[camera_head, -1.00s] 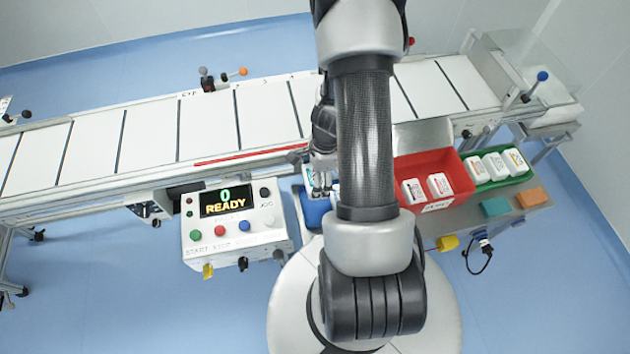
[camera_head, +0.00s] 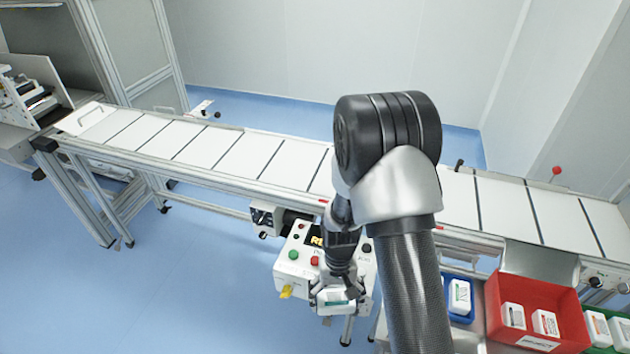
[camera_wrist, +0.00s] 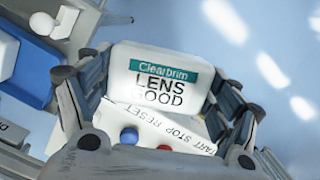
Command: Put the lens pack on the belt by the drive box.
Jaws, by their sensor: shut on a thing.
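My gripper (camera_head: 338,290) is shut on a white lens pack (camera_head: 336,303), held in the air in front of the control box. In the wrist view the pack (camera_wrist: 163,72) sits between both fingers, its teal band and "Clearbrim LENS GOOD" label facing the camera. The white belt (camera_head: 208,147) with dark cross bars runs across the head view behind and above my gripper. A small grey box (camera_head: 266,219) under the belt's near edge, left of the control box, looks like the drive box. My arm hides part of the belt.
The control box (camera_head: 297,268) stands before the belt, its display partly hidden; its buttons also show in the wrist view. At right are a blue tray (camera_head: 471,313) with a white pack, a red tray (camera_head: 560,301) with two packs and a green tray. The visible belt is clear.

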